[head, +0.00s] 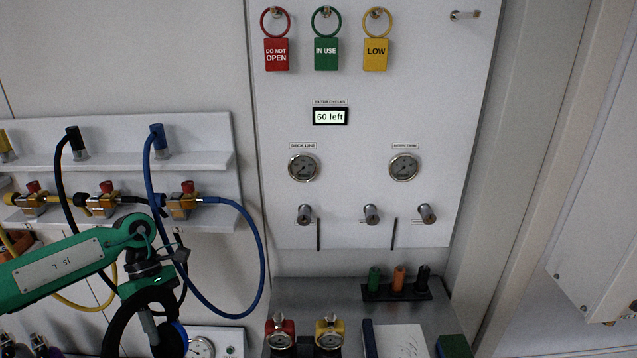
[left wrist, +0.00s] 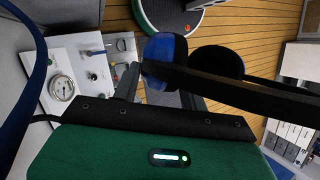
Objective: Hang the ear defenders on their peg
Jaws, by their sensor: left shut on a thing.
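The ear defenders (head: 115,315) hang from my left gripper (head: 149,318) at the bottom left of the head view. They have a black headband and blue cups; part is cut off by the lower edge. In the left wrist view the blue cups (left wrist: 165,47) and the black band (left wrist: 245,95) show at my left gripper (left wrist: 162,85), which is shut on the band. An empty metal peg (head: 465,15) sticks out at the top right of the white panel. No label marks it as the ear defenders' peg. My right gripper is out of view.
Red (head: 276,54), green (head: 326,54) and yellow (head: 375,54) tags hang on the panel (head: 440,110) above two gauges. Blue (head: 262,260) and black hoses loop close to my left arm. A steel shelf (head: 300,295) below holds several fittings and markers.

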